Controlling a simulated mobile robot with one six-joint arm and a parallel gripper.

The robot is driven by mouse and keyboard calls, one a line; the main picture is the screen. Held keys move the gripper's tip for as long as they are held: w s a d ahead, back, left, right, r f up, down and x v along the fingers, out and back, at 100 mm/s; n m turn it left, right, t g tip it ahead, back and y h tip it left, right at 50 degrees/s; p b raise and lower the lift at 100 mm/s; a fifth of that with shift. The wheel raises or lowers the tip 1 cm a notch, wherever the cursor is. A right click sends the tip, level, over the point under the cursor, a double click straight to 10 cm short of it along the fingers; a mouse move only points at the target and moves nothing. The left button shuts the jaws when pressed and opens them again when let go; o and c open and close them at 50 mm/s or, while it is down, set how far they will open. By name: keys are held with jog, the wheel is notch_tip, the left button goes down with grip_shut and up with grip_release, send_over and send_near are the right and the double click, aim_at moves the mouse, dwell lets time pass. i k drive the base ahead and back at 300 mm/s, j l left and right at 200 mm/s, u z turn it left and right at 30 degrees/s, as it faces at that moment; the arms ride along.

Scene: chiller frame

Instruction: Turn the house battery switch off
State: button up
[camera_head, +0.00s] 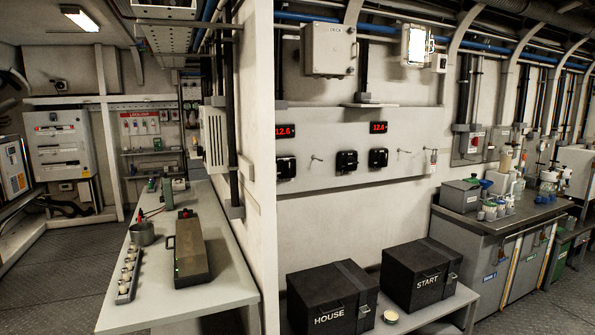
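A grey wall panel (320,178) carries the battery gear. A red 12.6 display (282,131) sits at its left end, partly cut by the white partition, and a second 12.6 display (378,127) sits further right. Below them are black blocks: one at the left (286,168), one in the middle (347,161) and one under the second display (378,158). A small thin lever (317,158) sticks out between the left and middle blocks, and another lever (404,151) is at the right. Labels and switch positions are too small to read. My gripper is not in view.
A black box marked HOUSE (329,318) and one marked START (427,283) stand on a low bench below the panel. A white partition (255,230) stands left of the panel. A workbench (215,285) is at left, a lab counter (480,226) at right.

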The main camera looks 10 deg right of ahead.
aim_at(286, 169)
jog(key=i+l+u, duration=0.2)
jog(key=i+l, duration=0.45)
jog(key=i, duration=0.2)
jog(key=i+l+u, duration=0.15)
jog(key=i+l, duration=0.6)
jog(key=i+l+u, duration=0.2)
jog(key=i+l, duration=0.55)
jog(key=l, duration=0.15)
